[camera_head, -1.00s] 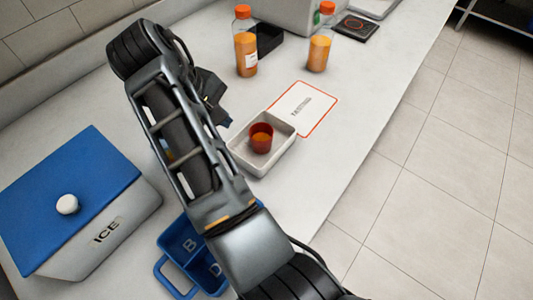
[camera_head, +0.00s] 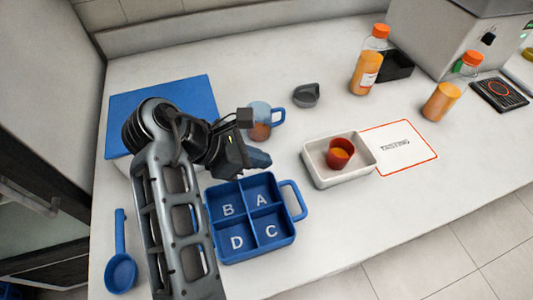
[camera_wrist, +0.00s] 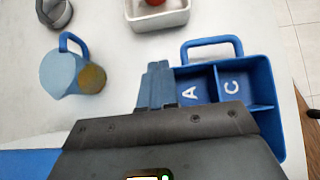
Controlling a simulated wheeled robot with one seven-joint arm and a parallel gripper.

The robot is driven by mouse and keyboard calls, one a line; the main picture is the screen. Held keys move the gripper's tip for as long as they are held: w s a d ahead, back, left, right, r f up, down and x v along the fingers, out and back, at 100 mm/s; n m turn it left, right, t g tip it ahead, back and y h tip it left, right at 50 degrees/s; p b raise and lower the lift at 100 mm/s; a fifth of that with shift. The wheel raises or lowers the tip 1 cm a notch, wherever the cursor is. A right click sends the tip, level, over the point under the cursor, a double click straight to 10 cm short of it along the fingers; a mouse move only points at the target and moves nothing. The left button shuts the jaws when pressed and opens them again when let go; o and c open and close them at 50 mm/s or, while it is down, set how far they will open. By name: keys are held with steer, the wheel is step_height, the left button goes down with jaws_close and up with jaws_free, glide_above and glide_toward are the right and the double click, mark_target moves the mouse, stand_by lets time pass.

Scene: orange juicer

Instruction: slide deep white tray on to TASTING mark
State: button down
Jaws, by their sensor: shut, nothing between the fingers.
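The deep white tray (camera_head: 347,181) stands on the counter with a red cup (camera_head: 340,153) of orange content inside it. The TASTING mark (camera_head: 408,146), a white card shape with a red outline, lies directly right of the tray. The tray's right edge touches or slightly overlaps the mark's left edge. My gripper (camera_head: 258,158) is shut and empty, left of the tray and above the counter by the blue compartment tray. In the wrist view the closed blue fingertips (camera_wrist: 157,84) point toward the white tray (camera_wrist: 160,19), which is cut off at the top.
A blue compartment tray (camera_head: 238,253) lettered A to D sits below my gripper. A blue-handled jug (camera_head: 262,114) and a grey lid-like object (camera_head: 306,95) stand behind. Two orange-capped bottles (camera_head: 367,66) (camera_head: 440,101) stand beyond the mark. The counter's front edge is near the tray.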

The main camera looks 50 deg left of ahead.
mark_target(309, 163)
steer(key=x, duration=0.7)
steer(key=shift+s, duration=0.1)
steer(key=shift+w+d+p, duration=0.15)
steer(key=shift+w+d, duration=0.1)
steer(key=shift+w, duration=0.3)
steer(key=shift+w+d+p, duration=0.15)
steer(key=shift+w+d, duration=0.05)
steer(key=shift+w, duration=0.4)
steer(key=shift+w+d, duration=0.3)
steer(key=shift+w, duration=0.45)
steer(key=shift+w+a, duration=0.1)
